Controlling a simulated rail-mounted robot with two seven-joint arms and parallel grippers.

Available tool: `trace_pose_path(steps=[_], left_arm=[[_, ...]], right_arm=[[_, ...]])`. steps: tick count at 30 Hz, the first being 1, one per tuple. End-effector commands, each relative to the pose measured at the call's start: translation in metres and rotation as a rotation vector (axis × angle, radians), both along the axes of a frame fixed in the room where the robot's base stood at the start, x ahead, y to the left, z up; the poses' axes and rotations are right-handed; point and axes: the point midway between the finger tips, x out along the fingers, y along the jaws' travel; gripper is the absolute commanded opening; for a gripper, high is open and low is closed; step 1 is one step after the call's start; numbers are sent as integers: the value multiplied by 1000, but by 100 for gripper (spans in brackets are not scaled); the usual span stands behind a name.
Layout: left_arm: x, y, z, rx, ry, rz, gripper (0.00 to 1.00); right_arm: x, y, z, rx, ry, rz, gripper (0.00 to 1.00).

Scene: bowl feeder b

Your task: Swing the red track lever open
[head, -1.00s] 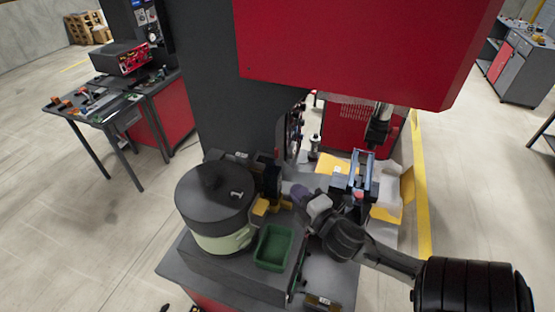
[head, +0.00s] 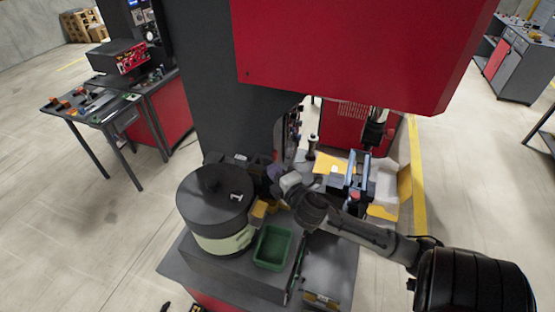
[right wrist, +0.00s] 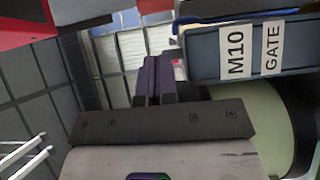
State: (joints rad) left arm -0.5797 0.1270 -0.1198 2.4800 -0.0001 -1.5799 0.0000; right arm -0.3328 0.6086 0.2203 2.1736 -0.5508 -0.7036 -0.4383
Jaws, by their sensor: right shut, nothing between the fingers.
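My right gripper (head: 273,172) is beside the bowl feeder, close to the dark track block behind the bowl. In the right wrist view its purple fingers (right wrist: 156,78) are together with nothing between them. A dark block labelled M10 GATE (right wrist: 205,55) is just right of the fingertips. A small red spot (right wrist: 178,64) shows at the block's left end near the fingers; I cannot tell if it is the red track lever. The lever is not clearly visible in the head view. The bowl feeder (head: 214,200) has a dark lid and pale green base. My left gripper is not in view.
A green bin (head: 272,248) stands in front of the feeder on the grey bench. A yellow part (head: 258,210) is between bowl and bin. A blue-grey fixture (head: 351,178) stands to the right. A large red housing (head: 350,50) overhangs the bench.

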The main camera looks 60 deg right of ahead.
Motion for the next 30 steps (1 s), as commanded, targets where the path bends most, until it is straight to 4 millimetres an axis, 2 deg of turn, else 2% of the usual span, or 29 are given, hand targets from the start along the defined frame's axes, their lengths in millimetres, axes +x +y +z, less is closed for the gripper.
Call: trace_pose_path(steps=[3, 10, 25, 30], left_arm=[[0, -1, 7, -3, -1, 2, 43], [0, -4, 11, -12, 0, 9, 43], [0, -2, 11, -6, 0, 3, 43], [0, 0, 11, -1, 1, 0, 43]], right_arm=[[4, -16, 1, -3, 3, -1, 0], [10, -33, 0, 0, 1, -1, 0], [11, -37, 0, -1, 0, 2, 0], [19, -33, 0, -3, 0, 46, 0]])
